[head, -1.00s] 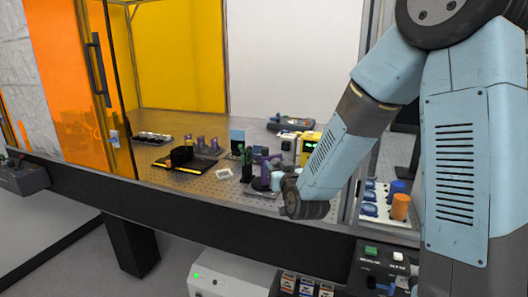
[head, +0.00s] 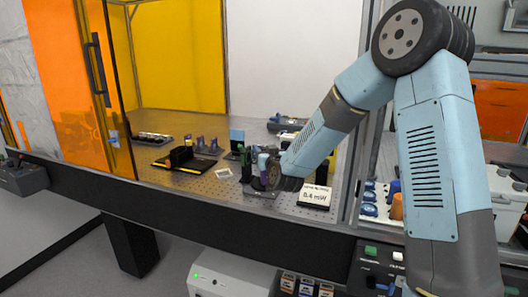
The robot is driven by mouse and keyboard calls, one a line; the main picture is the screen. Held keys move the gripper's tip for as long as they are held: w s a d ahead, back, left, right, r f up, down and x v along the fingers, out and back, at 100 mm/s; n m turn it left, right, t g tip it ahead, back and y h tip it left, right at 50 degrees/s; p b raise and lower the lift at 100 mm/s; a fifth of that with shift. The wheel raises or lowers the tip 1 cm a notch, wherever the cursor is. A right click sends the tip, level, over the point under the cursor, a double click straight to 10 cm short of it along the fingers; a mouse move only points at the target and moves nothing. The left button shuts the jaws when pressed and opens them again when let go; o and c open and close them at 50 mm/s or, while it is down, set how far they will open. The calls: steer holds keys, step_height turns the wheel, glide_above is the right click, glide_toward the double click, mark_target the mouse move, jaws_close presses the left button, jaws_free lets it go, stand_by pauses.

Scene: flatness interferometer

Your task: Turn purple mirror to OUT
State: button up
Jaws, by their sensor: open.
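The purple mirror (head: 262,161) stands on the optical table near its front edge, in the middle of the head view. Only part of its purple mount shows; my wrist covers its right side and lower part. My gripper (head: 268,177) is at the mirror, close beside or in front of it. Its fingers are small and dark here, and I cannot tell whether they touch the mount. It holds nothing that I can see. No OUT marking can be read.
A green mount (head: 245,160) stands just left of the purple mirror. A display reading 0.4 mW (head: 314,196) stands right of my wrist. An orange door panel (head: 68,85) bounds the left side.

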steer(key=shift+w+a, duration=0.1)
steer(key=shift+w, duration=0.25)
steer(key=c, duration=0.9)
